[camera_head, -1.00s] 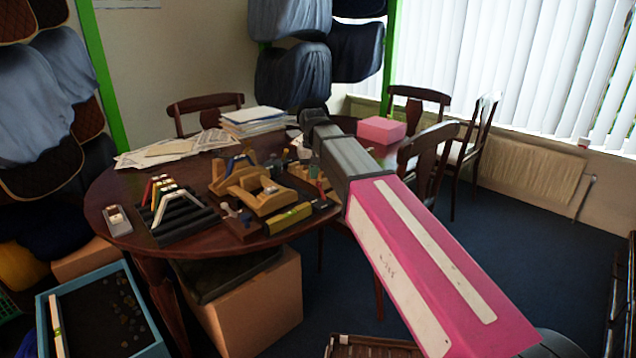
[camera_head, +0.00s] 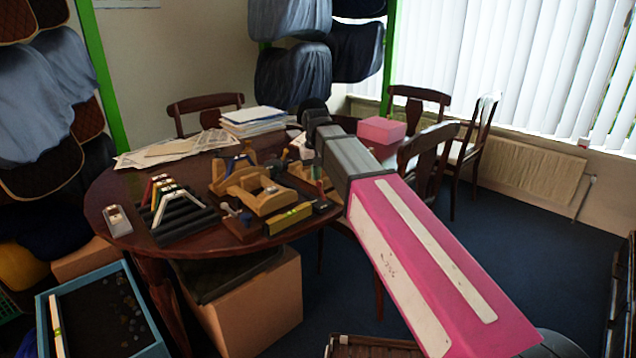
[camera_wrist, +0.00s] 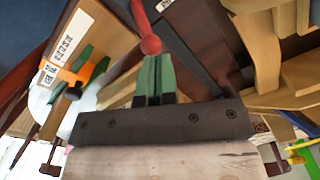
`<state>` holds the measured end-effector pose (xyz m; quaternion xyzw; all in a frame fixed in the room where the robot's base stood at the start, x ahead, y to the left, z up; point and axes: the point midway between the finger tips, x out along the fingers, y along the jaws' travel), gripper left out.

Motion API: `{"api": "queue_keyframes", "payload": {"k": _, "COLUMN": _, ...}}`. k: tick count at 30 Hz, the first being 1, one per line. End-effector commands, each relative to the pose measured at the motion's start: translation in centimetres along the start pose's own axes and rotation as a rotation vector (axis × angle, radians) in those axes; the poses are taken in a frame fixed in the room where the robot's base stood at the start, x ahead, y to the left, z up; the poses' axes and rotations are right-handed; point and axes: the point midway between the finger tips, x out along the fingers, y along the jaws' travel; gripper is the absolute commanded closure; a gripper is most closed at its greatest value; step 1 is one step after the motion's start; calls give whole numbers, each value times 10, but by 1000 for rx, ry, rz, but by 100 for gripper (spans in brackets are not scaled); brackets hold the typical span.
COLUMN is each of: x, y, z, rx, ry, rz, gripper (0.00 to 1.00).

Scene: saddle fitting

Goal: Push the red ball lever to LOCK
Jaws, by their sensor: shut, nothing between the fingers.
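The red ball (camera_wrist: 151,45) sits at the end of a red lever (camera_wrist: 139,14) at the top middle of the wrist view. My gripper (camera_wrist: 156,60) has its green fingers shut together and empty. The fingertips are right at the near side of the ball and overlap it closely in the picture; I cannot tell whether they touch. No LOCK marking is readable. In the head view my arm hides part of the right side of the table, and I cannot make out the lever there.
A wooden piece with a white label (camera_wrist: 66,44) and an orange part (camera_wrist: 96,72) stand left in the wrist view. Wooden fixtures (camera_wrist: 258,55) stand right. On the round table (camera_head: 112,185) are a black stepped rack (camera_head: 185,220), papers (camera_head: 165,151) and a pink box (camera_head: 381,131).

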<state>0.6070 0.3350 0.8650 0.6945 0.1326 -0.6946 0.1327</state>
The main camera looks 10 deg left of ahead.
Motion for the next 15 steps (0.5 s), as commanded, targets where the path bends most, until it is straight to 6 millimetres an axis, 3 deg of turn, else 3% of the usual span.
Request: {"api": "queue_keyframes", "payload": {"k": 15, "x": 0, "y": 7, "z": 12, "rx": 0, "ry": 0, "rz": 0, "gripper": 100}}
